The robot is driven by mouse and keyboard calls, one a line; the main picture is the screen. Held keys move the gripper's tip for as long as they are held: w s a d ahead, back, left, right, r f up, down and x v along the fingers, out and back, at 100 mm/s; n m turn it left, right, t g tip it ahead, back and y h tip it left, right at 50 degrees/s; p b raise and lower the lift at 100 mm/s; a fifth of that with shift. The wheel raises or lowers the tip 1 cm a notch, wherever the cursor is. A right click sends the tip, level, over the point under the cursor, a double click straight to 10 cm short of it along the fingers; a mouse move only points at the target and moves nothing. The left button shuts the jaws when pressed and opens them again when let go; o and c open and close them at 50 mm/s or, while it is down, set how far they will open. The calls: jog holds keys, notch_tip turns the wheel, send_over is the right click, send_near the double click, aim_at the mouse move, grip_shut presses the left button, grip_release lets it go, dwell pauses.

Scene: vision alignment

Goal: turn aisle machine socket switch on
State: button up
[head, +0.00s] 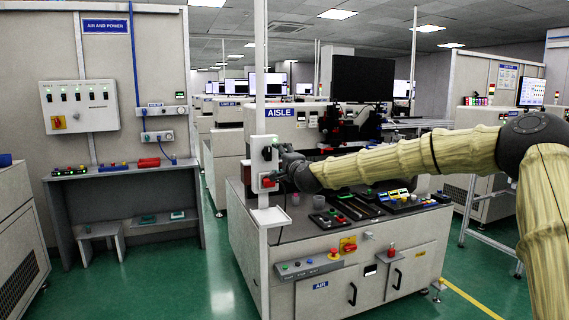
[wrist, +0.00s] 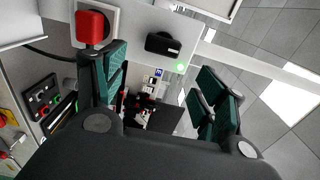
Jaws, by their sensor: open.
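The aisle machine (head: 340,265) stands in the middle of the head view, with a light panel (head: 257,166) on a post at its left front. In the wrist view a black switch (wrist: 163,44) sits on the panel, with a lit green lamp (wrist: 180,68) beside it. A red plug or block (wrist: 90,27) sits in a pale square socket frame to the left. My gripper (wrist: 160,65) is open and empty; its left finger partly overlaps the socket frame, and contact cannot be told. The switch lies beyond the gap between the fingers. In the head view my gripper (head: 284,164) is beside the panel.
My arm passes above the machine's worktop, which holds control boxes (head: 345,206) and a monitor (head: 362,78) behind. A wall bench (head: 120,172) with a switch panel (head: 80,106) stands at left. Green floor (head: 215,270) is free between them.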

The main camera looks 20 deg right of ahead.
jog(key=shift+s, duration=1.85)
